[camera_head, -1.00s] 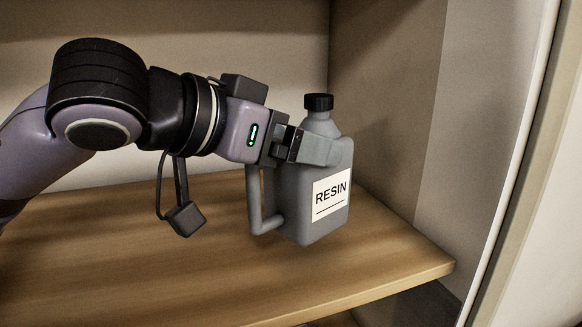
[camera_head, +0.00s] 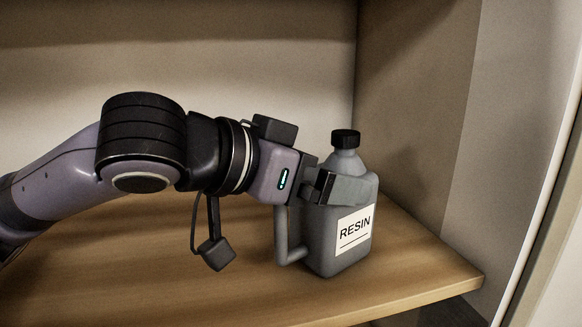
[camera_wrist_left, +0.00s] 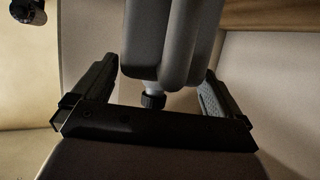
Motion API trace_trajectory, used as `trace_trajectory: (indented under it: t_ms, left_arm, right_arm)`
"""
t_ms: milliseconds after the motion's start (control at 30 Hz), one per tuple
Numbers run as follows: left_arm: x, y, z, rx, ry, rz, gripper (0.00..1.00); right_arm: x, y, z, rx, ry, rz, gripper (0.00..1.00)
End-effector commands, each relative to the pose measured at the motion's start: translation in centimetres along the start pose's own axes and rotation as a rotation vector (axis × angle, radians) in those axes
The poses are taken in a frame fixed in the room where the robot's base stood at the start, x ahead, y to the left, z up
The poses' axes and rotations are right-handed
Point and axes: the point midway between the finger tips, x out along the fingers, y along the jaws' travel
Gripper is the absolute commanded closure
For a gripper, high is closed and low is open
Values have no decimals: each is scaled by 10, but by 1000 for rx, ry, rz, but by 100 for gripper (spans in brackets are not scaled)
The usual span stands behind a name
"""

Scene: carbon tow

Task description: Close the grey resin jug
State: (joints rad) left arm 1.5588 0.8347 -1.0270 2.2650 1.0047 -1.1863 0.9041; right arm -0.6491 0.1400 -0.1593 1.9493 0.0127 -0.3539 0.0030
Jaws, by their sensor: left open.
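The grey resin jug (camera_head: 318,235) stands upright on the wooden shelf, its white RESIN label facing front right. A black cap (camera_head: 345,139) sits on its neck; whether it is tight cannot be told. My left gripper (camera_head: 335,188) is at the upper body of the jug, beside the handle (camera_head: 287,245), with its fingers open around it. In the left wrist view the jug (camera_wrist_left: 165,45) shows between the two spread fingers (camera_wrist_left: 155,90), with a small dark knob-like part below it. The fingers' contact with the jug cannot be made out. My right gripper is not in view.
The wooden shelf (camera_head: 150,290) is bare to the left and in front of the jug. A side wall (camera_head: 415,110) stands close behind and right of it. The shelf's front edge runs near the jug's front right.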

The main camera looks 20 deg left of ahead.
Motion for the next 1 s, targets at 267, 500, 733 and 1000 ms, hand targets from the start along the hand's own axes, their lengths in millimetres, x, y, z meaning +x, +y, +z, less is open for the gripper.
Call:
trace_trajectory:
  t_ms: [267,500,733,1000]
  left_arm:
    - [-52,-1,0,1,6,-4,0]
    - [-98,-1,0,1,4,-4,0]
    - [-117,0,1,2,0,-2,0]
    - [-119,0,0,2,0,-1,0]
  right_arm:
    - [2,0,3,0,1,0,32]
    - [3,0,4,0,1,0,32]
    - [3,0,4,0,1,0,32]
    - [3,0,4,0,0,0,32]
